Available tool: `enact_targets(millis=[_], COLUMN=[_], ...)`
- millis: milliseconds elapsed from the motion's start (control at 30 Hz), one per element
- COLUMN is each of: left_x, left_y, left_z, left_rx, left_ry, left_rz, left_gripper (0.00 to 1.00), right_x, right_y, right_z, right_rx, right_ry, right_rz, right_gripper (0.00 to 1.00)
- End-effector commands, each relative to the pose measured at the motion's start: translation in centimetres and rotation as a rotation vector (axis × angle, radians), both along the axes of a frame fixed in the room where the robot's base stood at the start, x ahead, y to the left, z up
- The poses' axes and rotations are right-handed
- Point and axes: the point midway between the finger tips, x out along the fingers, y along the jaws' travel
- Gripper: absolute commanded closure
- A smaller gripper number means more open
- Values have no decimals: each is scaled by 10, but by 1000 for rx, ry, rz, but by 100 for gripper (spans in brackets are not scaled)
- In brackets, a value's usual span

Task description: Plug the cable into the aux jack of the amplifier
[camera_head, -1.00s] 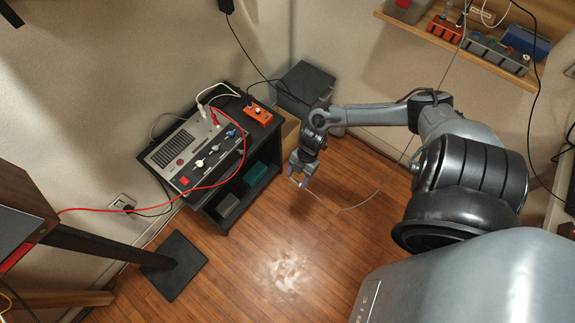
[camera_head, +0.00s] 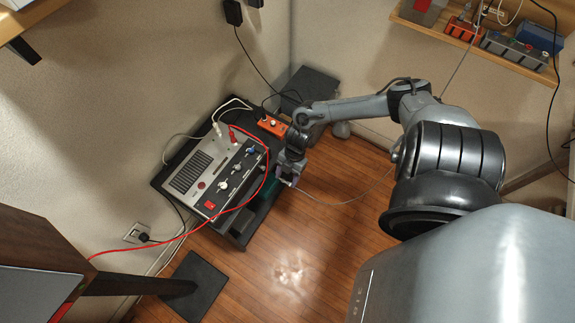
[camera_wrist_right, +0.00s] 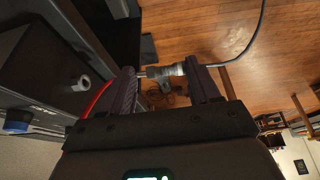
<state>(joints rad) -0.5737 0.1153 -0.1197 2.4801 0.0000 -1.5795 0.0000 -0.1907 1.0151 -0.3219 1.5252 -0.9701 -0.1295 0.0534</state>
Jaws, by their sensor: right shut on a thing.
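The amplifier (camera_head: 212,162) is a light grey box with a dark grille, a row of knobs and a red switch. It sits on a black stand. My right gripper (camera_head: 288,180) is close to the stand's right side, near the amplifier's front. In the right wrist view this gripper (camera_wrist_right: 160,70) is shut on the cable's grey plug (camera_wrist_right: 172,71), which lies crosswise with its tip towards the left. The thin grey cable (camera_head: 345,200) trails off to the right. The amplifier's dark front with knobs (camera_wrist_right: 45,80) fills the wrist view's left. I cannot pick out the aux jack. My left gripper is out of view.
A red cable (camera_head: 205,228) curves over the amplifier's front. White and red plugs sit on its top. An orange box (camera_head: 272,125) stands behind it on the stand. A wall shelf (camera_head: 520,68) is at upper right. The wooden floor (camera_head: 310,240) is open.

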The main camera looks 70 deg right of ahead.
Motion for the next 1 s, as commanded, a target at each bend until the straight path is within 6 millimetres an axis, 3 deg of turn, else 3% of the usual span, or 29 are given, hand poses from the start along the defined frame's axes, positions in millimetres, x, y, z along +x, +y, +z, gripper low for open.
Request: enact_targets(millis=[367, 600, 1000], left_x=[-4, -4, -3], left_y=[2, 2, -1], left_z=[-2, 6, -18], left_rx=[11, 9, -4], left_ry=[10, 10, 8], left_rz=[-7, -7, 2], left_gripper=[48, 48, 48], right_x=[0, -1, 32], right_y=[0, -2, -9], right_z=[0, 3, -2], right_rx=[0, -6, -5], right_ry=[1, -2, -5], right_rz=[0, 1, 1], right_gripper=[67, 67, 67])
